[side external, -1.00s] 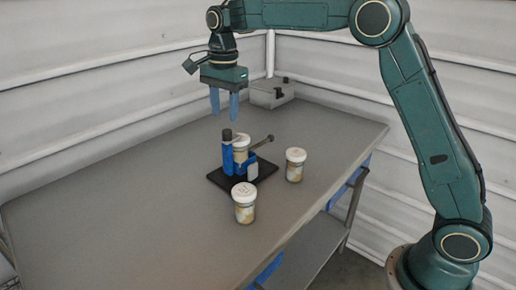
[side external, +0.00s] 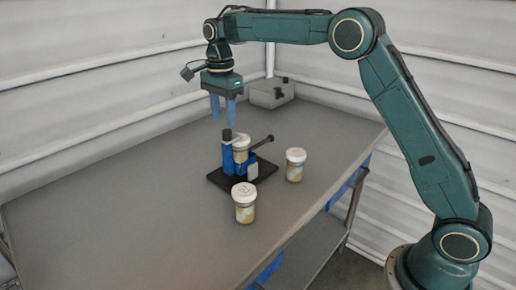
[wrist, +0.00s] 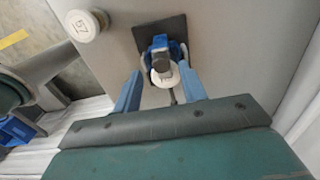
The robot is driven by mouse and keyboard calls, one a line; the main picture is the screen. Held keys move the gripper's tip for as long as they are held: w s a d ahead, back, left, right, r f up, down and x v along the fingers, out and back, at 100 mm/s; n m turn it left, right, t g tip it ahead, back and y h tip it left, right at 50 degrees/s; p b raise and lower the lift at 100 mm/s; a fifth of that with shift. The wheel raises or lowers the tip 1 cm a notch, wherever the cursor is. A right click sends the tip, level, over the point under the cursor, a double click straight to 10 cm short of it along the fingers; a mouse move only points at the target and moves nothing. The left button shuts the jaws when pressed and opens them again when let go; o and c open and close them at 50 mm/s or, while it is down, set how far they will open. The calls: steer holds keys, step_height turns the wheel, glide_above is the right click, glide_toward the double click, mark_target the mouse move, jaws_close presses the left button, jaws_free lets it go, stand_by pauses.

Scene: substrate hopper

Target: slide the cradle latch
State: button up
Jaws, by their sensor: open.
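The blue cradle (side external: 228,158) stands on a black base plate (side external: 219,180) near the middle of the table. It holds a white-lidded jar (side external: 241,142). A dark rod with a round knob (side external: 269,139) sticks out to the right of the cradle; I cannot tell whether this is the latch. My gripper (side external: 223,124) points down just above the cradle, its blue fingers apart and empty. In the wrist view the cradle (wrist: 158,45) and the jar's white lid (wrist: 165,78) show beyond and between the open fingertips (wrist: 160,84). The fingers hide part of the cradle's surroundings.
One loose jar (side external: 244,204) stands in front of the base plate and another jar (side external: 295,166) stands to its right. A grey box (side external: 270,92) sits at the back corner by the wall. The left part of the table (side external: 110,200) is clear.

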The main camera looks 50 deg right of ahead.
mark_target(227, 130)
steer(key=shift+d, duration=0.55)
steer(key=shift+a+f, duration=0.15)
steer(key=shift+f, duration=2.35)
steer(key=shift+c, duration=0.4)
steer(key=c, duration=0.6)
